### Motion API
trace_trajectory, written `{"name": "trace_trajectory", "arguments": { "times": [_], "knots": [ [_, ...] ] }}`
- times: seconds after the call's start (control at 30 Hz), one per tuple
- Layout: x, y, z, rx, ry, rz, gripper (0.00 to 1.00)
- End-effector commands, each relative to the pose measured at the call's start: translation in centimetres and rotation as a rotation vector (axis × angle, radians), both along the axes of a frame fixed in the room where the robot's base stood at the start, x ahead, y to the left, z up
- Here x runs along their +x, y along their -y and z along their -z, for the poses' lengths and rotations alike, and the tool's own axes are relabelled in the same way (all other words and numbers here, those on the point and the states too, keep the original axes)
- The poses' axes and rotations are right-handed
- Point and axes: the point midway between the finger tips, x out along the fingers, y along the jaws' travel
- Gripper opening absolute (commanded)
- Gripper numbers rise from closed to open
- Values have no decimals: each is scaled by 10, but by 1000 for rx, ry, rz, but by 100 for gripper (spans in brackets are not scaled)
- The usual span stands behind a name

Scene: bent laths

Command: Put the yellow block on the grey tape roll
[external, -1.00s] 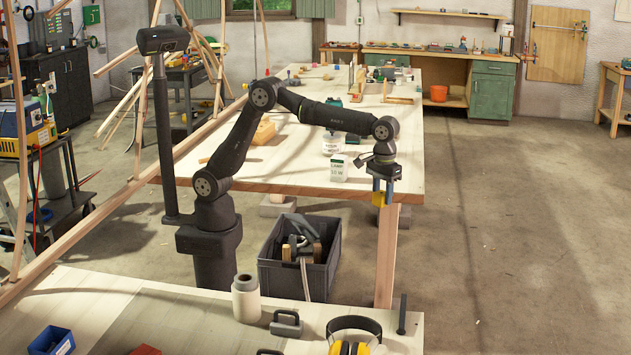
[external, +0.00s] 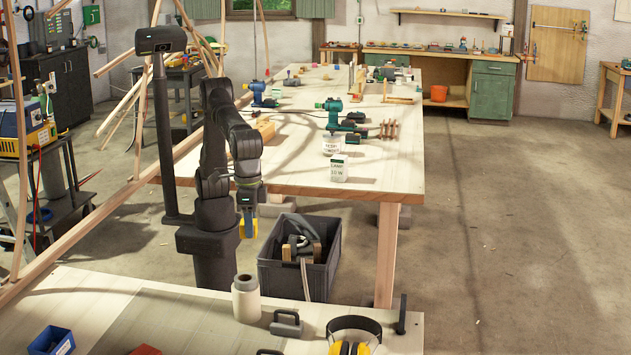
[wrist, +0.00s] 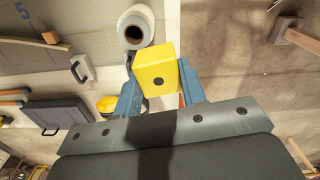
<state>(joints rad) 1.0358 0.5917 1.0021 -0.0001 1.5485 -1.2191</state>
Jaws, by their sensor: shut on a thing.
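My gripper (external: 247,208) points down near my base, between the two benches, with its blue fingers shut on the yellow block (external: 248,229). The wrist view shows the block (wrist: 156,76) between both fingers (wrist: 160,92), with a dark dot on its face. A pale grey-white roll (external: 246,303) stands upright on the near bench, below the block in the external picture and apart from it. In the wrist view the roll (wrist: 149,32) shows its dark open core, just above the block. I cannot tell whether this roll is the grey tape roll.
A dark crate (external: 325,275) with tools stands on the floor right of my arm. On the near bench (external: 185,305) are grey clamp-like weights (external: 287,325), yellow earmuffs (external: 353,327) and a blue bin (external: 52,341).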

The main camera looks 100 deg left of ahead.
Motion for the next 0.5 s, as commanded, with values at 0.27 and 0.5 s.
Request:
{"name": "trace_trajectory", "arguments": {
  "times": [0.27, 0.5],
  "knots": [
    [-94, 38, -11, -1, 1, 146, 15],
    [-112, 45, -9, 0, 0, 181, 15]
  ]
}}
